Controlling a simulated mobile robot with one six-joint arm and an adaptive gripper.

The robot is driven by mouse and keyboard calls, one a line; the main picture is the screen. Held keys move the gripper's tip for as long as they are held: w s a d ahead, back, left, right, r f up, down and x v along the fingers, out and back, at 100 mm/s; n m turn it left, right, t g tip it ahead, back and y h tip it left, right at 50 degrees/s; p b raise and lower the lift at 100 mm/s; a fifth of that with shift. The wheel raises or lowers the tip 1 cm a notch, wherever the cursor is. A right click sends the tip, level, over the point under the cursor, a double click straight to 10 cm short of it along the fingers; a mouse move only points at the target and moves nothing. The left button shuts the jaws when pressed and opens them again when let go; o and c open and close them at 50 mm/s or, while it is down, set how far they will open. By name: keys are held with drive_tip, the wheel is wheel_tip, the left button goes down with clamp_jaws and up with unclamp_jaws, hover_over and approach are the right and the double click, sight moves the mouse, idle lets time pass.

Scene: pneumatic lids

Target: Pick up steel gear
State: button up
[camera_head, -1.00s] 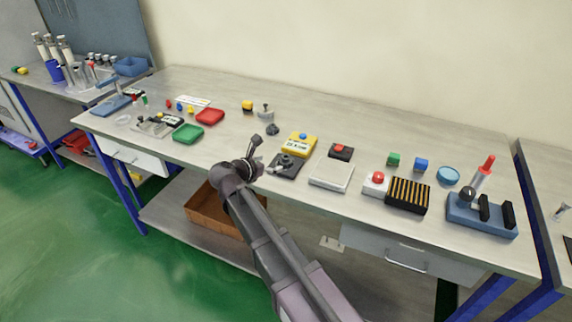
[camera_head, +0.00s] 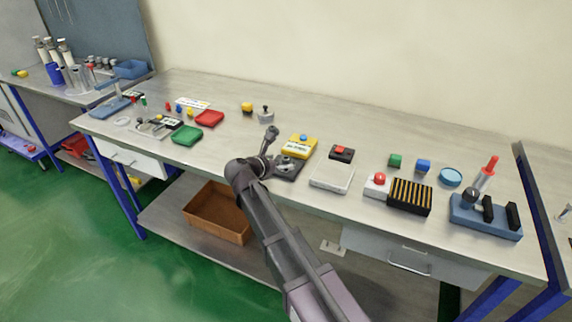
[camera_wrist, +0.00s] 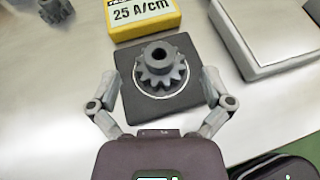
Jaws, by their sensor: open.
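A dark grey steel gear (camera_wrist: 162,69) with a raised hub and a central hole lies flat on a square black pad (camera_wrist: 133,104) with a pale ring. In the head view the gear (camera_head: 285,160) is near the front of the bench, partly behind my gripper (camera_head: 268,156). In the wrist view my gripper (camera_wrist: 160,86) is open and empty. Its two fingers are spread to the left and right of the pad, apart from the gear. The gear sits between and slightly beyond the fingertips.
A second dark toothed part (camera_wrist: 57,11) stands at the upper left. A yellow block (camera_wrist: 142,19) marked 25 A/cm lies just behind the pad. A pale flat box (camera_wrist: 265,40) is on the right. Bare bench lies left of the pad.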

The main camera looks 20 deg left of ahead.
sight(286, 157)
drive_tip(key=shift+b+x, duration=0.45)
drive_tip(key=shift+x, duration=1.15)
drive_tip(key=c, duration=1.2)
drive_tip(key=shift+c, duration=0.2)
drive_tip(key=shift+r, duration=0.25)
wheel_tip(286, 157, up, 3)
drive_tip(key=p, duration=0.3)
drive_tip(key=shift+p, duration=0.3)
drive_tip(key=s+d+r+p, duration=0.1)
drive_tip(key=s+d, duration=0.7)
drive_tip(key=s, duration=0.5)
drive_tip(key=shift+s+d+r, duration=0.25)
drive_tip(key=shift+s, duration=0.05)
